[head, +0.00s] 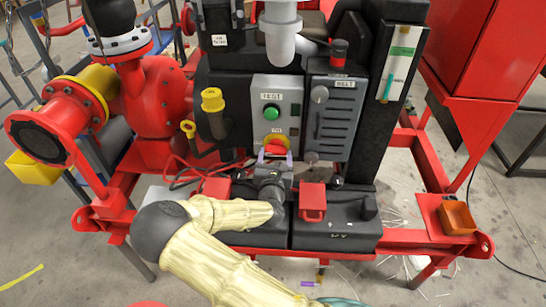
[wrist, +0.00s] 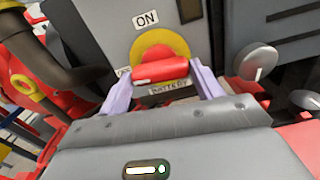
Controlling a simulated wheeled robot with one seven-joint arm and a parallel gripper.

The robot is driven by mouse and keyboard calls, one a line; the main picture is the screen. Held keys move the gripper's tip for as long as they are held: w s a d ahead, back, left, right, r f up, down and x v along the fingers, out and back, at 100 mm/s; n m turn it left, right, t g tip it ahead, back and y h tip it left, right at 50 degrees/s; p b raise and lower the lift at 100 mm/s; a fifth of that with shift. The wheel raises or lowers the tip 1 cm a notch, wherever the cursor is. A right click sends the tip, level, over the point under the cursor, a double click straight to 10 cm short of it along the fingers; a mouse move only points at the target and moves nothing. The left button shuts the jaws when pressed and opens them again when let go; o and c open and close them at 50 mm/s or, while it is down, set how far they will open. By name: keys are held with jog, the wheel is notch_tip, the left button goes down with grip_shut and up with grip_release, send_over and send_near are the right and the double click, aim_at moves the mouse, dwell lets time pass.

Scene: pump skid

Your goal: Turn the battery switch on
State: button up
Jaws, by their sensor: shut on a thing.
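The battery switch is a red handle (wrist: 163,71) on a yellow round plate (wrist: 160,44), on a grey panel. An ON label (wrist: 146,19) is above it and a BATTERY label (wrist: 169,88) below. A partly hidden label (wrist: 124,72) sits at its left. The handle lies about level, with a white mark on its left end. In the head view the switch (head: 276,142) is low on the grey control box. My gripper (head: 275,157) has its pale lilac fingers at the handle's two ends, shut on it; they also show in the wrist view (wrist: 164,84).
A green TEST button (head: 270,113) is above the switch. A grey BELT guard (head: 335,115) with round knobs is close on the right.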

jog(key=m, duration=0.3)
jog(key=shift+m+b, duration=0.3)
jog(key=shift+m, duration=0.1)
jog(key=m, duration=0.4)
jog(key=shift+m+b, duration=0.3)
jog(key=shift+b, duration=0.1)
jog(key=m+b, duration=0.1)
jog(key=m, duration=0.3)
jog(key=shift+m+b, duration=0.6)
jog(key=shift+m, duration=1.6)
jog(key=o, duration=1)
